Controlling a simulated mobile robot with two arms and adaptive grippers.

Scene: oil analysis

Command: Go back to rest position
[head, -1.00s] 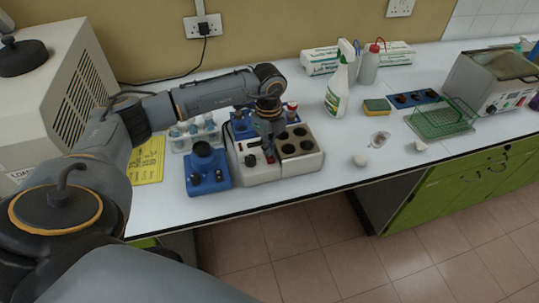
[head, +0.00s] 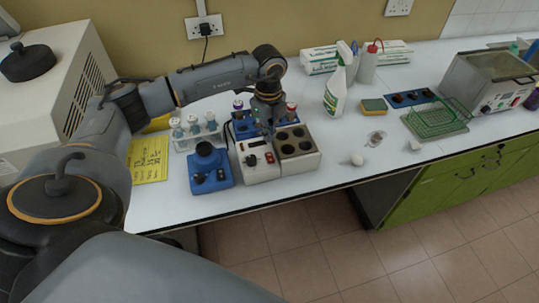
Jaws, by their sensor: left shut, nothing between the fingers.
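My left arm comes in from the left and reaches over the bench. My left gripper (head: 268,126) points down above the back of the white heating block (head: 262,172) with its dark round wells. The fingers are shut and hold nothing. The fingertips are small and partly lost against the blue rack (head: 240,128) behind them. My right gripper is out of the picture.
A blue mixer (head: 209,170) and a rack of capped tubes (head: 196,130) stand beside the block. A spray bottle (head: 337,92), a sponge (head: 374,105), a green wire basket (head: 437,120) and a water bath (head: 487,80) are to the right.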

